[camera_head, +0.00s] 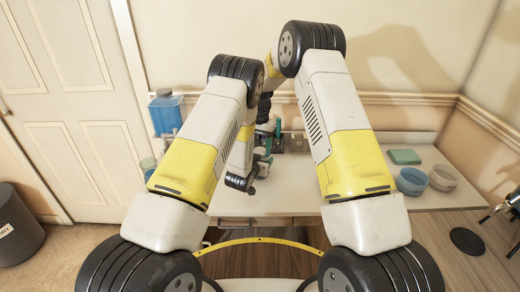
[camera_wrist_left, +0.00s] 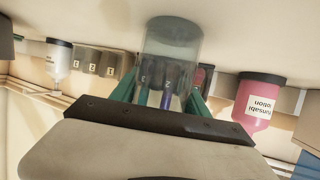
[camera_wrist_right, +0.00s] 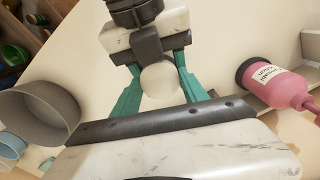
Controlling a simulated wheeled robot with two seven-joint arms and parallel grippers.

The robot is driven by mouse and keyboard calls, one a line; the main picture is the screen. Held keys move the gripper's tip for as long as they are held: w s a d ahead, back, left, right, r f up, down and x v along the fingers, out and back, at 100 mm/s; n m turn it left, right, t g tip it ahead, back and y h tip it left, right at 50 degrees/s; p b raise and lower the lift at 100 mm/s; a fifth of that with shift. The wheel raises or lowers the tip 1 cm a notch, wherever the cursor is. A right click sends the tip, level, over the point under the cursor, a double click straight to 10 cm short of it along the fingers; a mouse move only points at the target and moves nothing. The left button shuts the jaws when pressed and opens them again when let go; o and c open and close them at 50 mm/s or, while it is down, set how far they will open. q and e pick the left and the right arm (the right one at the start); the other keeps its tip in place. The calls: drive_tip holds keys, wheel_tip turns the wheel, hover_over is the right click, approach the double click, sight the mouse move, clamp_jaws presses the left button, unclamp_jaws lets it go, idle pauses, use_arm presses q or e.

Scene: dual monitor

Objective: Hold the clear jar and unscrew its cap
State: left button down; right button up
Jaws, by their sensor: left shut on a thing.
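The clear jar (camera_wrist_left: 172,45) shows in the left wrist view, which is upside down. It stands between the teal fingers of my left gripper (camera_wrist_left: 168,88), which is shut on it. The jar's cap end is hidden there by the gripper. In the right wrist view a pale round thing (camera_wrist_right: 160,80), probably the cap, lies between the spread teal fingers of my right gripper (camera_wrist_right: 160,66). I cannot tell whether the fingers touch it. In the head view my right gripper (camera_head: 270,135) is small, above the table, and the jar cannot be made out.
A pink lotion bottle (camera_wrist_right: 270,84) and a grey bowl (camera_wrist_right: 40,112) stand near my right gripper. At the table's right are a blue bowl (camera_head: 411,181), a light bowl (camera_head: 443,178) and a green block (camera_head: 404,157). A blue container (camera_head: 165,113) stands at the left.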

use_arm(q)
drive_tip(key=shift+a, duration=0.1)
use_arm(e)
drive_tip(key=c, duration=0.4)
drive_tip(key=n, duration=0.6)
drive_tip(key=shift+d+n, duration=0.1)
drive_tip(key=shift+n, duration=0.3)
drive_tip(key=o, duration=1.6)
drive_tip(key=shift+c, duration=0.2)
drive_tip(key=shift+r, duration=0.1)
